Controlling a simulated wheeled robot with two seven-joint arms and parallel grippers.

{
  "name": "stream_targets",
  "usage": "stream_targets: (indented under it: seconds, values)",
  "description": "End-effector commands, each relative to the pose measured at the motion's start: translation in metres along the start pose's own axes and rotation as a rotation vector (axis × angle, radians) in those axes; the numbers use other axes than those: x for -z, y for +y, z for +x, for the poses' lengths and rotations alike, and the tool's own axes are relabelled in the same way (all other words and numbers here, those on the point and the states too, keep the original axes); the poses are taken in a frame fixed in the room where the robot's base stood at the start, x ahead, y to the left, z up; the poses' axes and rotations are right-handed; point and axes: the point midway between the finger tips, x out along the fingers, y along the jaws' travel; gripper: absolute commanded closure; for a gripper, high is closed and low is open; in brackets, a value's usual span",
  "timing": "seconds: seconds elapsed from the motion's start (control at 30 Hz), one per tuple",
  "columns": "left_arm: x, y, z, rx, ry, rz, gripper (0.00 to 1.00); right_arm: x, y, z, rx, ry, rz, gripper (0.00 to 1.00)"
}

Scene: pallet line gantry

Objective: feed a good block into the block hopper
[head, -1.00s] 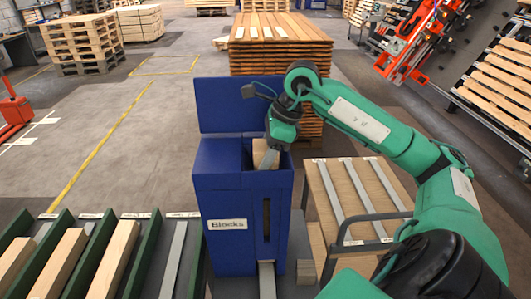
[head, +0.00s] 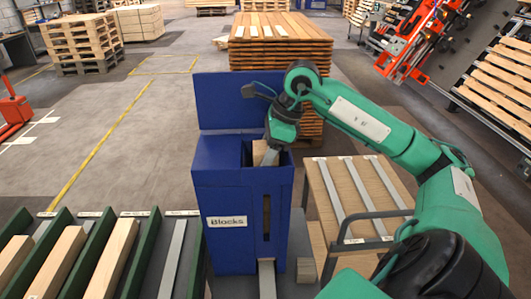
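The block hopper (head: 222,240) is a blue box with a raised back panel and a white "Blocks" label. It stands upright at the centre of the head view. My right gripper (head: 267,155) points down into its open top. A pale wooden block (head: 259,152) shows at the opening, against the grey finger. Its lower part is hidden by the hopper's front wall. The far finger is hidden, so I cannot see whether the fingers press on the block. My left gripper is not in view.
Green-walled lanes at left hold long timber pieces (head: 112,258). A wooden-topped table (head: 330,190) with grey strips stands right of the hopper, with a small block stack (head: 306,270) near its foot. A tall board pile (head: 282,55) stands behind. The floor at left is open.

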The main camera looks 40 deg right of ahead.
Motion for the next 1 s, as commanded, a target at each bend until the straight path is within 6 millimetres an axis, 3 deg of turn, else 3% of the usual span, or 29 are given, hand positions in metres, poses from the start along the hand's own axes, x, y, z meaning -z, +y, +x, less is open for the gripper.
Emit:
stream_targets:
  seconds: [0.27,0.33,1.0]
  values:
    - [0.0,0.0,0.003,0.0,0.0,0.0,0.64,0.0,-0.001,-0.01,0.004,-0.002,0.0,0.27]
    - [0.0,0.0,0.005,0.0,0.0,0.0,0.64,0.0,-0.002,-0.019,0.007,-0.002,0.0,0.22]
    - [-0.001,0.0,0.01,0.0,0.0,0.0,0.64,-0.001,-0.001,-0.123,0.003,-0.003,0.0,0.22]
